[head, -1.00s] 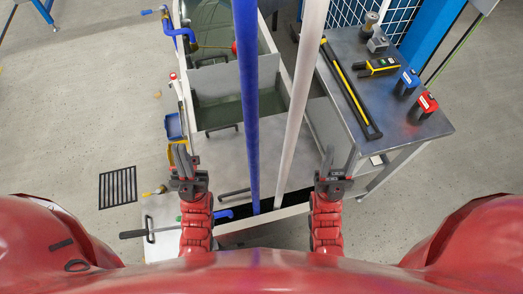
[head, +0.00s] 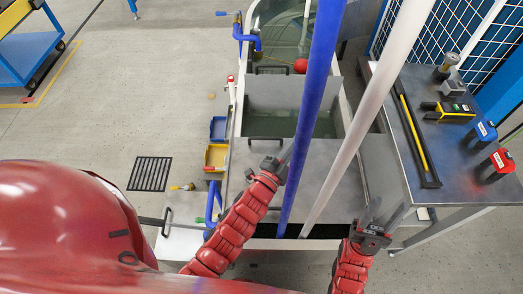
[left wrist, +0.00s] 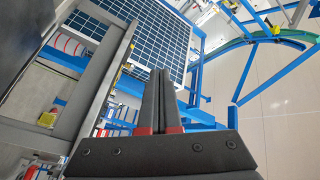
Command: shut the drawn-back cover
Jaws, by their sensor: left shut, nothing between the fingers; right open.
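The tank (head: 231,158) stands in front of me in the head view, with flat grey covers. My left gripper (head: 282,165) is shut and empty above the near cover, left of the blue pole. It also shows in the left wrist view (left wrist: 158,100), touching nothing. My right gripper (head: 370,215) is open near the tank's near right corner.
A blue pole (head: 310,100) and a white pole (head: 372,95) rise across the view between my grippers. A metal bench (head: 455,160) with tools stands right. Blue and yellow bins (head: 215,156) hang at the tank's left. The floor at left is mostly clear.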

